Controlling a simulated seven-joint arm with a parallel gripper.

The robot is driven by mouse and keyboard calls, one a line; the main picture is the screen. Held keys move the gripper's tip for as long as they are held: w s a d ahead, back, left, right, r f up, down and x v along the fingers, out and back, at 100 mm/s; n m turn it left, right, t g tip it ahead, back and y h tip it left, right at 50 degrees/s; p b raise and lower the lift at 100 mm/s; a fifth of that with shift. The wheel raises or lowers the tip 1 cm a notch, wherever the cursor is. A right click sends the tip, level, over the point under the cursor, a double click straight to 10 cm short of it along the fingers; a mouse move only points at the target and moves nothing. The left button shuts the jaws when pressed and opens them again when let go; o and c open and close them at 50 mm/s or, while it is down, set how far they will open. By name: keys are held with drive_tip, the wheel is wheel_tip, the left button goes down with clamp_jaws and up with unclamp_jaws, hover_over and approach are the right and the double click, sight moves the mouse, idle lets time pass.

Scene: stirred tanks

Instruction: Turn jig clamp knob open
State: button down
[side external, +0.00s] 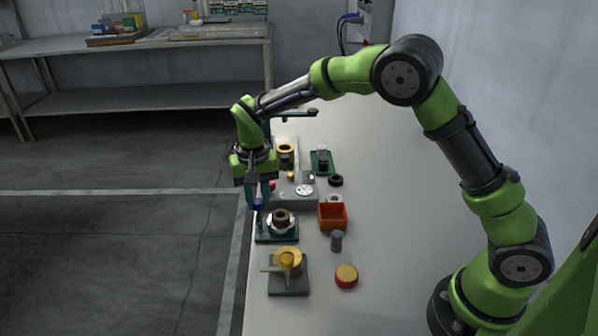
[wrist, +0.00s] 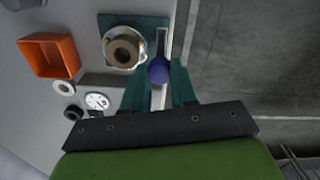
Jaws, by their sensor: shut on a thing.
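The jig (side external: 291,236) is a teal plate near the left edge of the table, with a round metal seat holding a brown ring (side external: 281,217). The jig also shows at the top of the wrist view (wrist: 105,20). The blue clamp knob (wrist: 159,71) is beside the brown ring, at the jig's edge. It shows small and dark under my fingers in the side view (side external: 258,206). My gripper (wrist: 161,80) points down with one teal finger on each side of the knob, shut on it. The fingers partly cover the knob.
An orange bin (side external: 333,228) stands right of the jig, with a grey cylinder (side external: 336,240) in front. A yellow-handled fixture (side external: 288,264) and a red-yellow button (side external: 346,276) are nearer. A grey gauge box (side external: 296,194) is behind. The table edge is close on the left.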

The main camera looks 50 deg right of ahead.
idle(0.3)
drive_tip(key=c, duration=0.9)
unclamp_jaws()
wheel_tip(320, 180, up, 17)
drive_tip(key=s+d+n+t+y, duration=0.1)
drive_tip(key=s+d+t, duration=0.2)
drive_tip(key=s, duration=0.9)
drive_tip(key=s+d+n+t+y, duration=0.1)
drive_tip(key=s+d+t, duration=0.3)
drive_tip(key=s, duration=0.8)
